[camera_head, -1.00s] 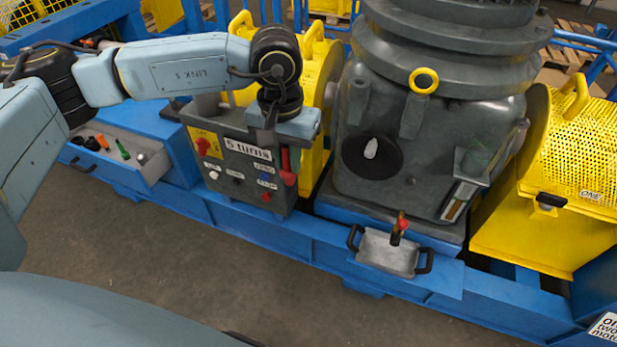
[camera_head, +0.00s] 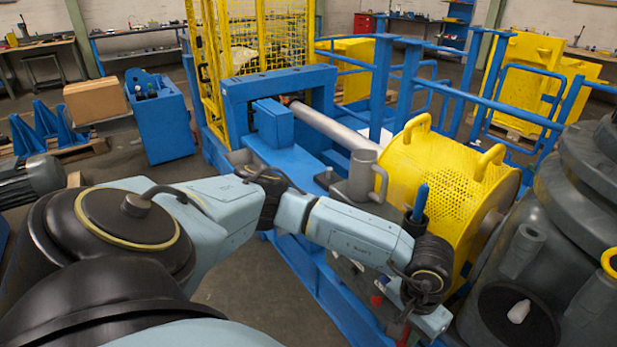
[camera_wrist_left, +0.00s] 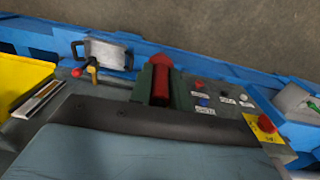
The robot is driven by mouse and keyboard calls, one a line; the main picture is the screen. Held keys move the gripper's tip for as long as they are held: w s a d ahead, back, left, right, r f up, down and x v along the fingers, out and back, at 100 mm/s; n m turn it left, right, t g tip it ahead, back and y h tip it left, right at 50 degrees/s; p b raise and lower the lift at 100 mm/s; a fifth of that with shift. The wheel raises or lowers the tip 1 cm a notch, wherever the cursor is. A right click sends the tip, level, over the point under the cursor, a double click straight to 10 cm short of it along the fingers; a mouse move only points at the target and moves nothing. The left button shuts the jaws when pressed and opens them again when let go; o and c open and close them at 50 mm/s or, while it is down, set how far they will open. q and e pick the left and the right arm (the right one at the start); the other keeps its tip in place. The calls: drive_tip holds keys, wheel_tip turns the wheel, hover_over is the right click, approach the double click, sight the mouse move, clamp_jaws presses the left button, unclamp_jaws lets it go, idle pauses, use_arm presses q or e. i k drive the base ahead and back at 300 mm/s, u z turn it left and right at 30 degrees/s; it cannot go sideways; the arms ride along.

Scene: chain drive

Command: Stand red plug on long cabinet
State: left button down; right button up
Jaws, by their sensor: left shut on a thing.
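My left gripper (camera_head: 428,318) points down at the dark grey control panel beside the yellow guard, low at the right of the head view. Its fingertips are hidden there. In the left wrist view a red piece (camera_wrist_left: 160,83) stands at the gripper, between dark sides. The gripper is shut on this red piece. I cannot tell whether it is the red plug or a red lever of the panel. No thing is clearly the long cabinet; a blue cabinet (camera_head: 163,125) with small bottles on top stands at the back left. My right gripper is out of view.
The yellow perforated guard (camera_head: 440,170) and the big grey machine (camera_head: 500,300) stand close to my left arm. A metal tray (camera_wrist_left: 106,53) with black handles shows in the wrist view. A cardboard box (camera_head: 96,99) is at the far left.

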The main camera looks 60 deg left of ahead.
sight(293, 161)
drive_tip(key=u, duration=2.95)
drive_tip(key=i, duration=3.4)
drive_tip(key=z, duration=3.45)
drive_tip(key=i, duration=0.5)
drive_tip(key=u, duration=0.05)
